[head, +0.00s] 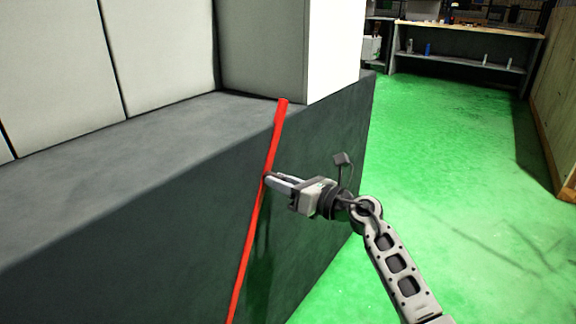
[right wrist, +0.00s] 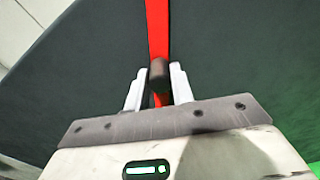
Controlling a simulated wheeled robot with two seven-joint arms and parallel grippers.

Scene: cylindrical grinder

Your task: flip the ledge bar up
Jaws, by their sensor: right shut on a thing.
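The red ledge bar (head: 257,215) runs as a long, slanted line across the dark front face of the machine's ledge. Its top end sits at the ledge's upper edge near the white column, and its lower end leaves the bottom of the head view. My right gripper (head: 268,178) reaches the bar from the right, in its upper half. In the right wrist view, the bar (right wrist: 157,30) runs between the fingers, and a short dark knob (right wrist: 159,75) in front of it sits between the fingertips. The right gripper is shut on this knob. My left gripper is not in view.
The dark grey ledge (head: 120,140) has a bare flat top, with pale panels behind it. A white column (head: 333,50) stands at its right end. The green floor (head: 450,200) to the right is clear. A workbench (head: 465,50) stands at the back, and a wooden wall (head: 556,110) at far right.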

